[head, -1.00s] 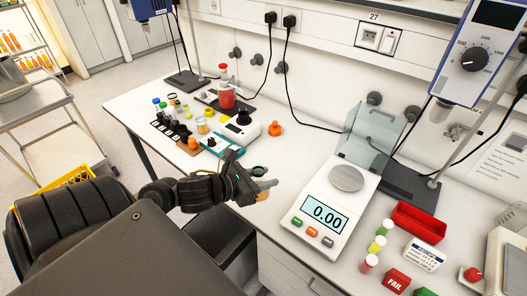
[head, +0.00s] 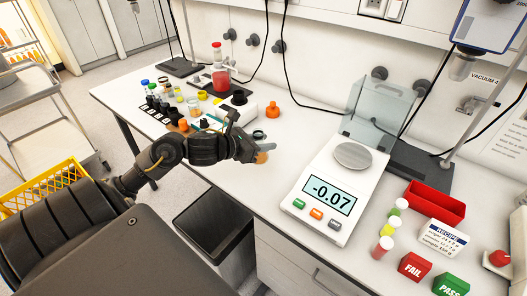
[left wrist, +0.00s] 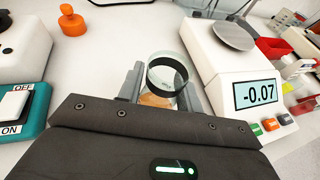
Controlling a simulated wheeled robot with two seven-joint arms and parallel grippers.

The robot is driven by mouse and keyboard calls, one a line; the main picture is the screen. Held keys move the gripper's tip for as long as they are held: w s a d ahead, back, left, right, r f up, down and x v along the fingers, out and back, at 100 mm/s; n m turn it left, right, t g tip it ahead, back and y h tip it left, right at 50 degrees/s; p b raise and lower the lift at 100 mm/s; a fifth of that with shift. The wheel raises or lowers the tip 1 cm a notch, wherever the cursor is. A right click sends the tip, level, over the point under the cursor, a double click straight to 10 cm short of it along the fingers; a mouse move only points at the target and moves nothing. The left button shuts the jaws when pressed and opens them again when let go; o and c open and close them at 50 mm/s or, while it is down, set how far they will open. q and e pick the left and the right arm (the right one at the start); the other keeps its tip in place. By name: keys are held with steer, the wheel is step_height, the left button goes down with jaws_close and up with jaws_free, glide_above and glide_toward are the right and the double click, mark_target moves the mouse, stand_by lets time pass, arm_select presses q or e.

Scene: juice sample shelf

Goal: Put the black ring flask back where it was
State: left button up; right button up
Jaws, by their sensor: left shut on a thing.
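My left gripper (head: 264,149) is shut on the black ring flask (head: 261,157), above the white bench just left of the scale. In the left wrist view the flask (left wrist: 155,100) sits between the two fingers, with clear glass, a black ring near its top and orange contents low down. The gripper hides part of its sides. The scale (head: 340,225) reads -0.07 and its round pan (head: 353,155) is empty. Several small sample bottles (head: 160,105) stand in a group at the back left of the bench. My right gripper is not in view.
An orange stopper-like piece (head: 272,110) stands behind the gripper. A device with a teal side (left wrist: 25,130) is at left in the wrist view. A red tray (head: 435,202), small vials and FAIL and PASS blocks lie right of the scale. A dark bin (head: 213,225) is below the bench edge.

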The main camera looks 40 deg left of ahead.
arm_select(q)
steer(key=shift+w+a+f, duration=0.3)
steer(key=shift+w+f, duration=0.15)
steer(key=shift+f, duration=0.2)
step_height(320, 180, down, 3)
steer(key=shift+w+a+r+p, duration=0.1)
steer(key=shift+w+p, duration=0.05)
steer(key=shift+p, duration=0.45)
steer(key=shift+f, duration=0.25)
steer(key=shift+f, duration=0.1)
steer(key=shift+f+b, duration=0.2)
steer(key=shift+b, duration=0.1)
steer(key=o, duration=1)
steer(key=shift+r, duration=0.1)
steer(key=shift+o, duration=0.2)
